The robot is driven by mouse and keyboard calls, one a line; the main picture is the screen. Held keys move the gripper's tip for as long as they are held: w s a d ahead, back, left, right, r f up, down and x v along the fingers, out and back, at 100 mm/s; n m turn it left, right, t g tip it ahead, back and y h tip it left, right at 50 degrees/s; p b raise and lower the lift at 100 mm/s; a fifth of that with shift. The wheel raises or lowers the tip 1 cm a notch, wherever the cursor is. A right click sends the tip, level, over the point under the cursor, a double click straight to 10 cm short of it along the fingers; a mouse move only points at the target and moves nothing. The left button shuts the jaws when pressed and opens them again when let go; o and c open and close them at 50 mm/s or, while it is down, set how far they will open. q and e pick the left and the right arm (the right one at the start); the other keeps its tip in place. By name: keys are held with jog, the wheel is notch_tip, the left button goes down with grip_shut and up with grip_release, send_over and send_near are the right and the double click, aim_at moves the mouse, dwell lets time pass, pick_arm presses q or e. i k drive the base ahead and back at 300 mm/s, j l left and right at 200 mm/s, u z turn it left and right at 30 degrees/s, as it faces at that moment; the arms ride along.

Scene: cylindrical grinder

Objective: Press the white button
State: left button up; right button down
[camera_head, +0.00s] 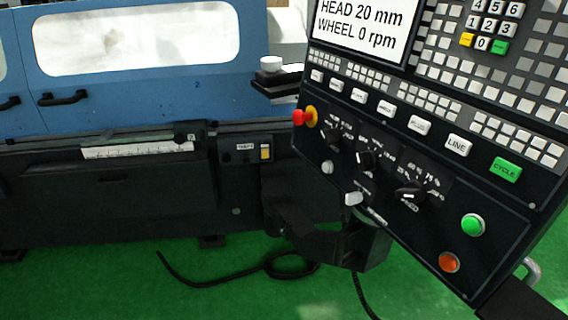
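The dark control panel (300,140) fills the right side of the head view, tilted. A small round white button (328,167) is on its lower left part, below a black knob (336,138). A second whitish piece (353,198) sticks out lower down, beside a small label; I cannot tell if it is a button or a switch. Nothing touches the round white button. Neither of my grippers is in view.
The panel also has a red emergency stop (299,117), a green button (472,225), an orange button (449,262), and a green CYCLE key (505,169). The blue machine (130,95) stands behind. A black cable (215,281) lies on the green floor (110,270).

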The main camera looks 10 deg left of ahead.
aim_at(325, 166)
jog(key=j, duration=0.7)
jog(key=k+j, duration=0.1)
jog(key=j, duration=0.6)
